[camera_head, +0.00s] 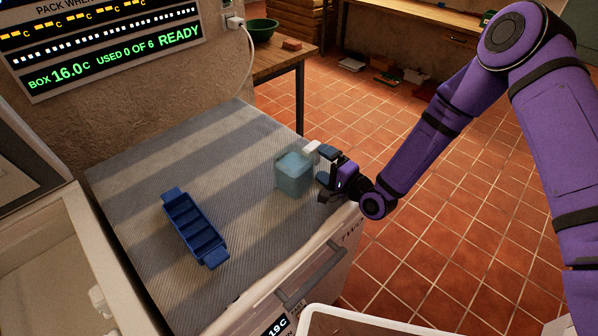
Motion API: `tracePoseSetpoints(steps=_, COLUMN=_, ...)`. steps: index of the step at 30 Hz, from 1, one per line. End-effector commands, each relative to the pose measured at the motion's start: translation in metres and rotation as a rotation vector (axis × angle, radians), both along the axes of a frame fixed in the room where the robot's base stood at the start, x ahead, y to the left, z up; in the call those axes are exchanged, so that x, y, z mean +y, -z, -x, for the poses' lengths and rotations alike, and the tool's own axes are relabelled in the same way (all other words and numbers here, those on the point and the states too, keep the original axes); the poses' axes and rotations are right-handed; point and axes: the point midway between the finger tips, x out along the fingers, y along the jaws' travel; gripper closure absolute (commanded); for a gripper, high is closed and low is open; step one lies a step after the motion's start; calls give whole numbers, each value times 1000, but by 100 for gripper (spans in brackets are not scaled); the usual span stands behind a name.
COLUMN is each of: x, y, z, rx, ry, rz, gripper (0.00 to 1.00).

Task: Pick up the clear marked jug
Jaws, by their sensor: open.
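A pale blue, see-through, box-shaped vessel (293,174), which looks like the clear jug, stands upright on the grey striped mat (225,145) near its right edge. I cannot make out any marks on it. My gripper (321,165) is open at the right side of the vessel, low and close to the mat's edge. A small white piece (311,147) shows at the vessel's upper right, and I cannot tell what it belongs to. Whether my fingers touch the vessel or stand just beside it is not clear.
A blue tray with several compartments (193,226) lies on the mat's left half. An open pale box (70,262) is at lower left. A lit display panel (100,45) hangs behind. A green bowl (262,28) sits on a wooden table. The mat's middle is clear.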

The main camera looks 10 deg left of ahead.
Motion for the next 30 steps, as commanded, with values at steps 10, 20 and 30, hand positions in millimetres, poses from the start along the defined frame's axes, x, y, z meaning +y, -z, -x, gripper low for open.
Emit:
tracePoseSetpoints(steps=10, x=27, y=0, z=-16, rx=-1, ry=0, rz=0, gripper=3)
tracePoseSetpoints(steps=20, x=47, y=0, z=-30, rx=2, ry=2, rz=1, gripper=3)
tracePoseSetpoints(steps=30, x=47, y=0, z=-30, rx=2, ry=2, rz=1, gripper=43)
